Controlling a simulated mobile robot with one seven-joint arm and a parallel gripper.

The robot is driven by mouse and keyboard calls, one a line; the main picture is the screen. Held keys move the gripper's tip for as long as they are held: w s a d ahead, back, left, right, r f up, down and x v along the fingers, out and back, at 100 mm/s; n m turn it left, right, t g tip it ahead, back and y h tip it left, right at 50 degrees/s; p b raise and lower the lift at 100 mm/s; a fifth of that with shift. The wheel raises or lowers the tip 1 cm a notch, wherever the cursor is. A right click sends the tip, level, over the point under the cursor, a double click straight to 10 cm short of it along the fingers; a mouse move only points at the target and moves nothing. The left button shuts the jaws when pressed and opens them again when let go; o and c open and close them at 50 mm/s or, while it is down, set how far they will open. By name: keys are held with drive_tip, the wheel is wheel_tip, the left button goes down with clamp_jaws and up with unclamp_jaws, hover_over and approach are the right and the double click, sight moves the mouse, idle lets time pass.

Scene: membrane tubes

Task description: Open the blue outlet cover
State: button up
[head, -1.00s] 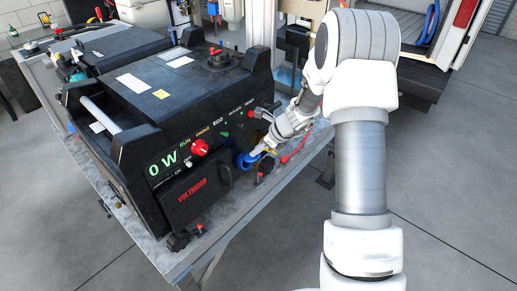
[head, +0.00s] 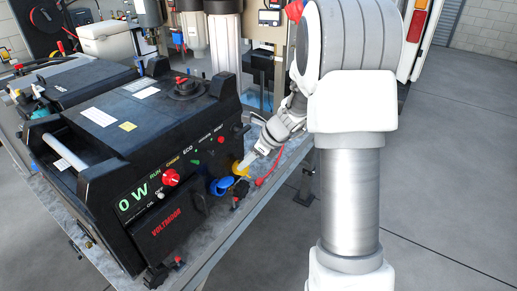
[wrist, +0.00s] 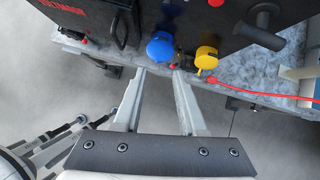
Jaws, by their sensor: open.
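The black generator (head: 125,140) stands on a metal table, with a lit "0 W" display and a red knob on its front. The blue outlet cover (head: 222,186) is low on the front panel, and it also shows in the wrist view (wrist: 160,48) as a rounded blue piece. I cannot tell how far it is swung from its outlet. My gripper (head: 243,166) is open and empty. In the wrist view its fingertips (wrist: 159,76) are apart, just short of the blue cover, with free space between them.
A yellow outlet cover (wrist: 206,57) sits right beside the blue one. A red cable (wrist: 255,93) runs off to the right along the table's edge. A black handle (wrist: 258,30) juts from the panel. Open floor lies in front of the table.

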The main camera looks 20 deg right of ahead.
drive_tip(key=v, duration=0.7)
drive_tip(key=shift+w, duration=0.1)
drive_tip(key=shift+c, duration=0.3)
